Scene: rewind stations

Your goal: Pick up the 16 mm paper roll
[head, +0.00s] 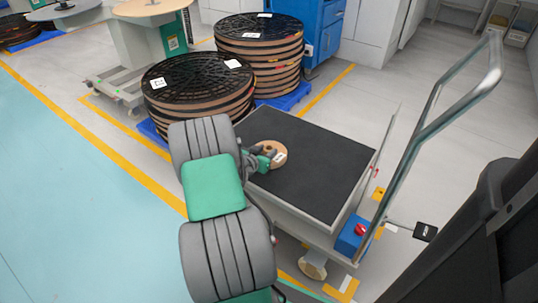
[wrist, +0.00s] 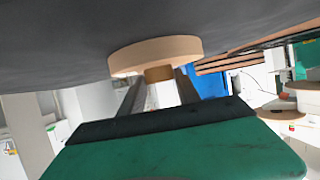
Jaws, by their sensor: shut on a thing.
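A small tan paper roll (head: 275,152) with a pale label is at the left part of the black-topped cart (head: 318,165). The label is too small to read, so I cannot tell its width. My gripper (head: 262,159) is at the roll's left side. In the wrist view the roll (wrist: 155,54) is a flat disc with a narrower brown core (wrist: 158,73). My gripper (wrist: 157,82) is shut on this core, one finger on each side. The disc is right by the dark cart top (wrist: 60,45); I cannot tell whether they touch.
Large stacks of black-topped reels (head: 200,85) and (head: 260,40) stand on blue pallets behind the cart. The cart's metal handle (head: 440,120) rises at the right, near a blue box with a red button (head: 353,235). The rest of the cart top is bare.

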